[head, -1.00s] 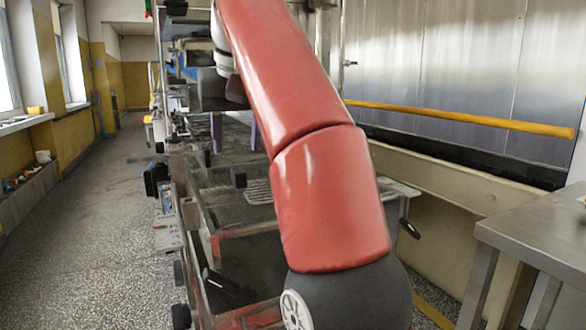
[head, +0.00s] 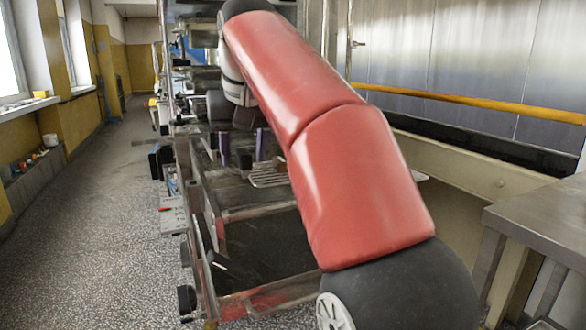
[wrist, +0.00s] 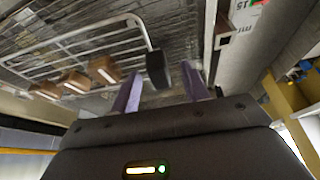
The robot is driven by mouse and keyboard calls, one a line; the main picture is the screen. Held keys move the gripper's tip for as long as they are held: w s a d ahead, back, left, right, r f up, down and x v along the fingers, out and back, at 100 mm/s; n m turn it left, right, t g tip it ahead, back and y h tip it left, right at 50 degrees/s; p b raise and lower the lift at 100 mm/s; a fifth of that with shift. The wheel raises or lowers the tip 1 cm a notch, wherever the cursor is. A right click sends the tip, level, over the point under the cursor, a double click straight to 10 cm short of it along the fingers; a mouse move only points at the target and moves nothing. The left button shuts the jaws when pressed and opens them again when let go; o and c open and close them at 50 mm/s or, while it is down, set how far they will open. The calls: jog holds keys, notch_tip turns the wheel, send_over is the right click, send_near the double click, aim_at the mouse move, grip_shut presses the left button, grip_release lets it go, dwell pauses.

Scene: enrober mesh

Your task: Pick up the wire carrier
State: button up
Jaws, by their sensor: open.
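The wire carrier (wrist: 90,52) is a pale wire rack with a black handle (wrist: 157,70) at its near end. In the wrist view it lies at the upper left, with several brown blocks (wrist: 75,82) on it. In the head view a part of its grid (head: 268,176) shows on the machine, the rest hidden behind my red arm. My gripper (wrist: 161,70) is open, its two purple fingers apart. In the wrist view the black handle appears between the fingertips; I cannot tell whether they touch it. In the head view my gripper (head: 243,158) is just left of the grid.
The machine frame (head: 205,245) has dark posts and rails along its left side. A steel table (head: 540,225) stands at the right. A yellow rail (head: 480,105) runs along the metal wall. The speckled floor (head: 100,240) at the left is clear.

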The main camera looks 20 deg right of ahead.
jog(key=shift+w+f, duration=0.2)
jog(key=shift+f, duration=0.15)
grip_shut()
jog(key=shift+r, duration=0.1)
